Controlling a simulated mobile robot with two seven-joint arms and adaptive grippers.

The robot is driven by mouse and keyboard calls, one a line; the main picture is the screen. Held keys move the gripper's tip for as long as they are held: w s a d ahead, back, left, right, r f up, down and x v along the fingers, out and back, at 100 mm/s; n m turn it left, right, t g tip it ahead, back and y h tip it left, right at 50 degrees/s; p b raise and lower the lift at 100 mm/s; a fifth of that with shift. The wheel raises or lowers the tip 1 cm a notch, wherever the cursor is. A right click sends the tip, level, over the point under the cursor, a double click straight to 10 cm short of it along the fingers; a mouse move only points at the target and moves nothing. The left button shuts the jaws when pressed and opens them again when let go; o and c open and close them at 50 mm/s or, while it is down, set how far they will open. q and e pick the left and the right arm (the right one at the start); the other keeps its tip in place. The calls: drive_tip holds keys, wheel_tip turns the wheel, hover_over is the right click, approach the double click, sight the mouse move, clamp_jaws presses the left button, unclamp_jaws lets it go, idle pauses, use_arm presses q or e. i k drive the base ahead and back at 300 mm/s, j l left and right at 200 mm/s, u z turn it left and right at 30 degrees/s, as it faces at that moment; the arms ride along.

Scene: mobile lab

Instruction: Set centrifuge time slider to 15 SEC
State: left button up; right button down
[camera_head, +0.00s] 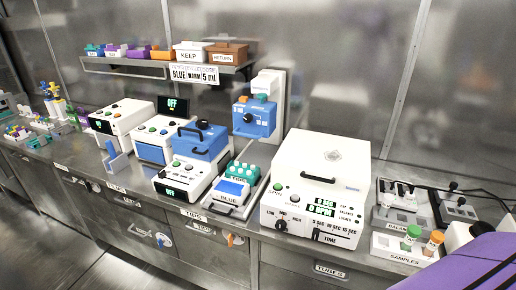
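The centrifuge (350,205) is a large white box with a black handle on its lid, standing on the bench right of centre. Its time slider (316,235) is a small dark knob at the left end of a slot, below the "5 SEC" mark. The marks "10 SEC" and "15 SEC" follow to the right, with "TIME" printed below. A black speed dial (281,226) marked LOW, MID and a third setting sits to the left. The green display (321,208) appears to read zero RPM; its upper line is hard to read. Neither gripper is in view.
The floor in front of the drawers is clear.

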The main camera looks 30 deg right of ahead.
sight(316, 231)
drive_tip(key=i+z, duration=0.2)
drive_tip(key=i, duration=0.25)
drive_tip(key=z, duration=1.45)
